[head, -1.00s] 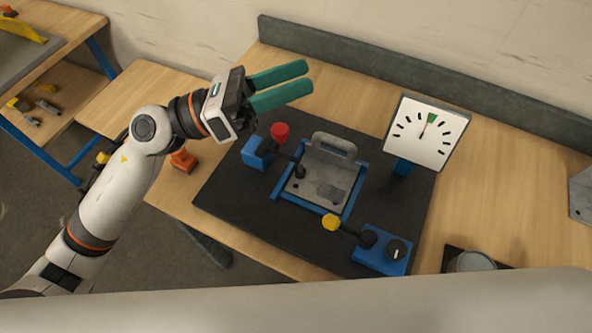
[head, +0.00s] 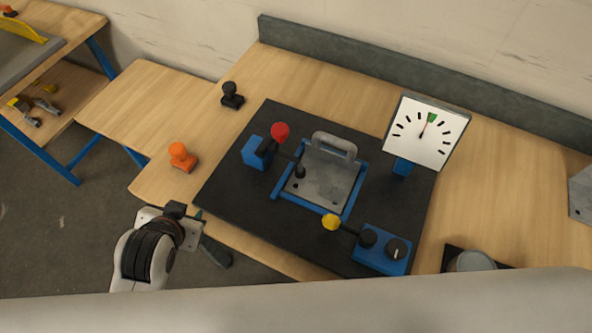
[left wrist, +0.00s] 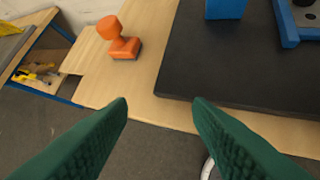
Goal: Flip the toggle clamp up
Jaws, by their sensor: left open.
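The toggle clamp has a blue base (head: 255,152) at the left of the black mat. Its red knob (head: 280,131) stands up, and a black arm reaches right to a dark tip (head: 300,172) over the grey plate (head: 322,185). My left gripper is low at the bench's front-left edge, well apart from the clamp; its wrist shows in the head view, its fingers mostly hidden. In the left wrist view the green fingers (left wrist: 161,105) are open and empty. The blue base (left wrist: 226,9) is partly in that view at the top. My right gripper is not in view.
An orange stamp-like piece (head: 182,157) and a black one (head: 231,95) stand left of the black mat (head: 232,190). A yellow-knobbed lever (head: 331,222) on a blue box (head: 381,250) is at front right. A white dial (head: 426,132) stands behind. Side benches are at left.

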